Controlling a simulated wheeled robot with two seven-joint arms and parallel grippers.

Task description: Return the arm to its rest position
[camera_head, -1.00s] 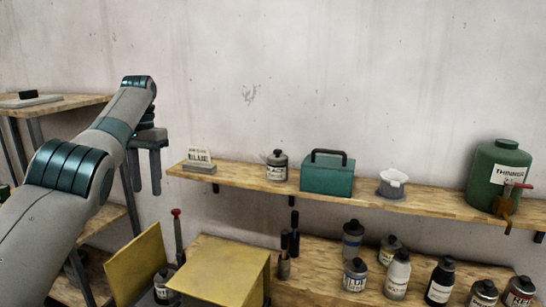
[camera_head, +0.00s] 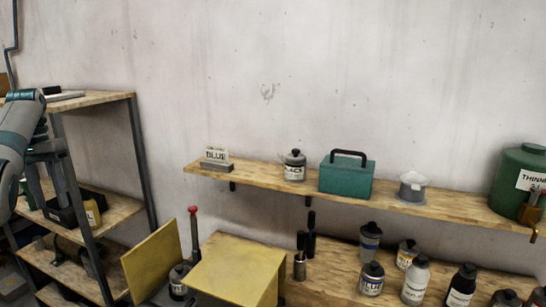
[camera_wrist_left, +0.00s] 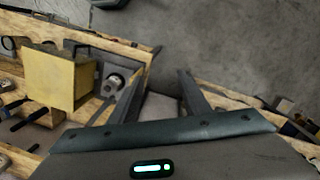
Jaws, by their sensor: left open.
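My left arm comes in at the left edge of the head view, grey with teal joint bands. My left gripper (camera_head: 52,192) points down, its fingers apart with nothing between them. It hangs in front of the wooden shelf rack (camera_head: 95,98) at the left, and I cannot tell how far it is from it. In the left wrist view, the two dark fingers of the left gripper (camera_wrist_left: 160,82) spread apart over the floor and a wooden edge. My right arm and gripper are in neither view.
Below, a yellow box (camera_head: 235,265) and several bottles (camera_head: 415,282) stand on a workbench. Bare floor (camera_wrist_left: 215,45) shows ahead.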

